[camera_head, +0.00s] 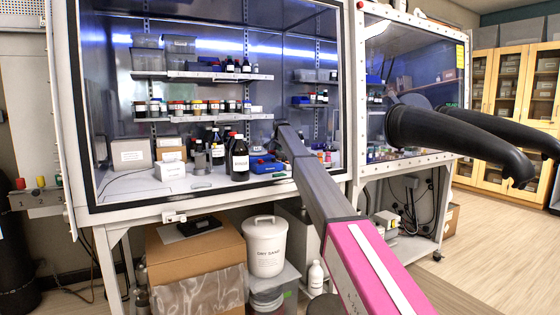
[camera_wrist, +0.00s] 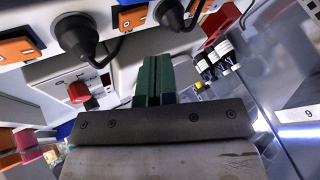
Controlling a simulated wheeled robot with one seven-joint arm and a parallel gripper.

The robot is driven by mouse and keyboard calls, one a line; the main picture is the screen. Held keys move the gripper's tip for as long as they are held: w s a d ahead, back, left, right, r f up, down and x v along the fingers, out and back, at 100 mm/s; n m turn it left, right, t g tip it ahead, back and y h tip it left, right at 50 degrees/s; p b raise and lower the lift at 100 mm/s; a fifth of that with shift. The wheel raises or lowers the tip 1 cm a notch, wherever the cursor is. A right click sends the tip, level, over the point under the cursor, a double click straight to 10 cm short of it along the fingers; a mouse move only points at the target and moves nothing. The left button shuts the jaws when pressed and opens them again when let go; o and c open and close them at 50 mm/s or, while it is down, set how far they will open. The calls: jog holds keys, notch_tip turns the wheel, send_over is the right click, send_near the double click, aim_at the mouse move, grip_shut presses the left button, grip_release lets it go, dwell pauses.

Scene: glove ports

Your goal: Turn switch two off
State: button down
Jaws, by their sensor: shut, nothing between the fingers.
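My gripper (camera_wrist: 154,62) shows in the wrist view as two green fingers held together, with nothing between them. In the head view my arm reaches toward the glass-fronted cabinet, and the gripper cannot be made out there. In the head view a panel at the far left has a red knob (camera_head: 20,184) above the number 1 and a yellow knob (camera_head: 40,182) above the number 2. In the wrist view a red knob (camera_wrist: 79,92) on a pale box is left of my fingers, apart from them. I cannot tell which control there is switch two, or its setting.
In the wrist view, black plugs (camera_wrist: 82,38) with cables and orange plates (camera_wrist: 17,49) are above and left of the fingers. In the head view, bottles (camera_head: 239,158) and boxes fill the cabinet, and black gloves (camera_head: 440,130) stick out at the right.

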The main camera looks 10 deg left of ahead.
jog(key=shift+s+f, duration=0.1)
jog(key=shift+f, duration=0.95)
jog(key=shift+f, duration=0.1)
dwell(1.2)
jog(key=shift+d+f, duration=0.1)
jog(key=shift+f, duration=0.2)
jog(key=shift+s+f, duration=0.1)
jog(key=shift+f, duration=0.2)
dwell(0.5)
jog(key=shift+r, duration=0.15)
dwell(0.3)
jog(key=shift+r, duration=0.6)
jog(key=shift+r, duration=0.1)
jog(key=shift+w+a+r, duration=0.1)
jog(key=shift+w+r, duration=0.1)
jog(key=shift+r, duration=1)
jog(key=shift+w+a+r, duration=0.1)
jog(key=shift+w+r, duration=0.05)
jog(key=shift+r, duration=1.05)
